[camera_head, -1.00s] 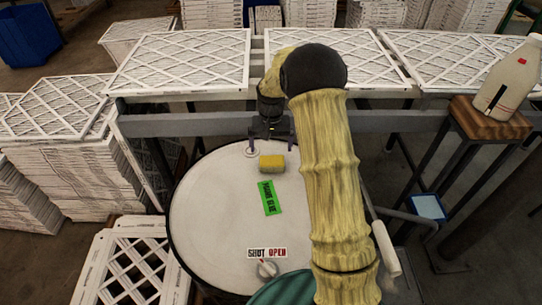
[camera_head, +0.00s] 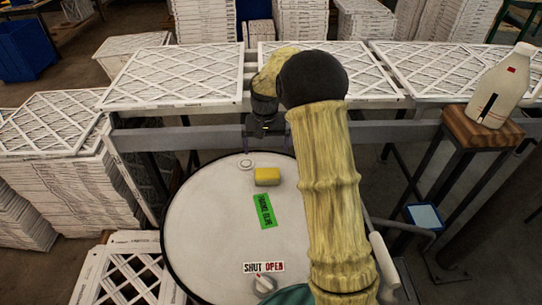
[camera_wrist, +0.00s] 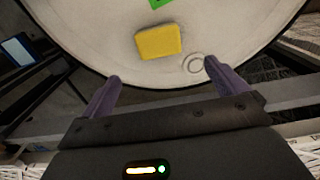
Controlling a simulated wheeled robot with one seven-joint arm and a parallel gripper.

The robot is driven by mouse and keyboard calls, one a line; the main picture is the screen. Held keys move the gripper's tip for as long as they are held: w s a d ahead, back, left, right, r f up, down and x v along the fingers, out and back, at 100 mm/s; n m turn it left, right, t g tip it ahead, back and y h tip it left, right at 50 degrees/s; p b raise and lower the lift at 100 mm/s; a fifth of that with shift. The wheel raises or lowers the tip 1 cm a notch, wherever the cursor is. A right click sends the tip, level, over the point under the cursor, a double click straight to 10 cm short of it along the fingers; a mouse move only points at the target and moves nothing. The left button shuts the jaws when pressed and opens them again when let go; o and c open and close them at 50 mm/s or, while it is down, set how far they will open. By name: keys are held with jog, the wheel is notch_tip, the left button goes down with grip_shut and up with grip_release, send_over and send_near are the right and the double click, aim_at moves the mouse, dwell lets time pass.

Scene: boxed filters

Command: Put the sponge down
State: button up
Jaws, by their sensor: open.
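The yellow sponge (camera_head: 267,177) lies flat on the white round drum top (camera_head: 205,235), near its far edge. It also shows in the wrist view (camera_wrist: 159,41), beyond the fingertips and clear of them. My gripper (camera_wrist: 160,72) is open and empty, its two purple fingers spread apart. In the head view my gripper (camera_head: 266,133) is above and behind the sponge, over the far rim of the drum, with its fingers mostly hidden.
A green label (camera_head: 264,211) and a shut/open knob (camera_head: 263,284) are on the drum top. A grey rail (camera_head: 400,121) and white filters (camera_head: 180,75) lie behind. A bottle (camera_head: 502,85) stands on a wooden stool (camera_head: 482,130) at right. The drum's left side is clear.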

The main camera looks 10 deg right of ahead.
jog(key=s+r+n+t, duration=0.2)
jog(key=s, duration=2.4)
jog(key=shift+r+t, duration=0.3)
jog(key=shift+r, duration=0.1)
jog(key=shift+o, duration=0.2)
jog(key=w+r+p, duration=0.2)
jog(key=w, duration=0.8)
jog(key=shift+r+m+g+p, duration=0.25)
jog(key=shift+m+g+p, duration=0.05)
jog(key=shift+g, duration=0.1)
jog(key=m+g+p, duration=0.1)
jog(key=g+p, duration=0.1)
jog(key=p, duration=0.2)
send_over(267, 173)
jog(key=shift+s+a+f+b, duration=0.1)
jog(key=shift+f+b, duration=0.1)
jog(key=shift+b, duration=0.1)
notch_tip(267, 173, down, 12)
jog(key=p, duration=0.3)
